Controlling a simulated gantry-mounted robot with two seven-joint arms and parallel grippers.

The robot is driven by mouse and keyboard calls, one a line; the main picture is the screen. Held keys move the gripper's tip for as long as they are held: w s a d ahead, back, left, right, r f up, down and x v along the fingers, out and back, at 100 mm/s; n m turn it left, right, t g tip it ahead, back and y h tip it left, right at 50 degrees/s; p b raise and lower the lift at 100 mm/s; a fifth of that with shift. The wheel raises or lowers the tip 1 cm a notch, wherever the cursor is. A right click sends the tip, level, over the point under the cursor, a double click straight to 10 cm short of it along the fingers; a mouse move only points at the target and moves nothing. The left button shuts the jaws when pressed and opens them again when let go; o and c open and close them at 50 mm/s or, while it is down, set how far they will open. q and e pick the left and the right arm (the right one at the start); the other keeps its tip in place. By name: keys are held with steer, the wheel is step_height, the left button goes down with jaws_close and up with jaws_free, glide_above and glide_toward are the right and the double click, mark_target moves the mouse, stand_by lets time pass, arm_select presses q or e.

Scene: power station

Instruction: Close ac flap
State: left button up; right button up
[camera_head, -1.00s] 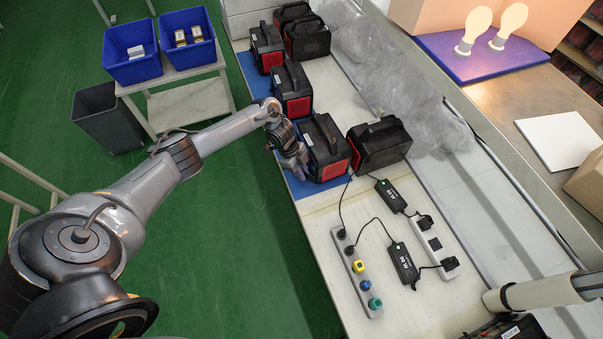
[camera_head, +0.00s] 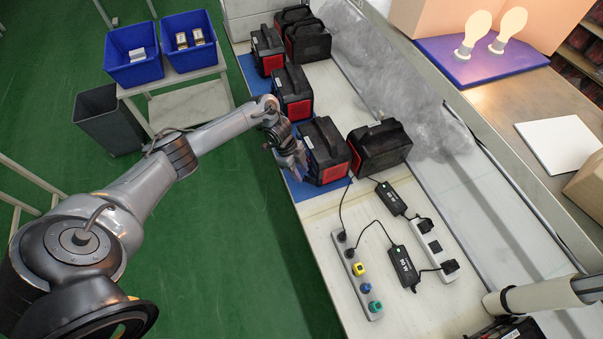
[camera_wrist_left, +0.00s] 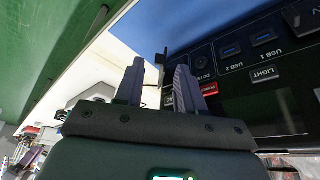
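A black power station (camera_head: 323,146) with red trim stands on a blue mat at the left edge of the workbench. My left gripper (camera_head: 302,164) is at its left, panel-side face. In the left wrist view the control panel (camera_wrist_left: 235,68) shows upside-down USB, DC and LIGHT labels. The left gripper's two fingers (camera_wrist_left: 160,70) are apart, with a gap between them, close to the panel. A small dark piece (camera_wrist_left: 162,57) sticks out past the gap between the fingertips; I cannot tell whether it is the AC flap. My right gripper is not clearly visible.
Another power station (camera_head: 380,146) stands close at the right, and several more stand behind. Power strips (camera_head: 357,272) and black adapters (camera_head: 403,266) with cables lie in front. Clear plastic wrap (camera_head: 400,85) lies at the right. Green floor is open at the left.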

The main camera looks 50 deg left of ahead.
arm_select(q)
steer(key=v, duration=0.8)
steer(key=shift+a+r+p, duration=0.15)
steer(key=shift+r+p, duration=0.15)
steer(key=shift+p, duration=0.05)
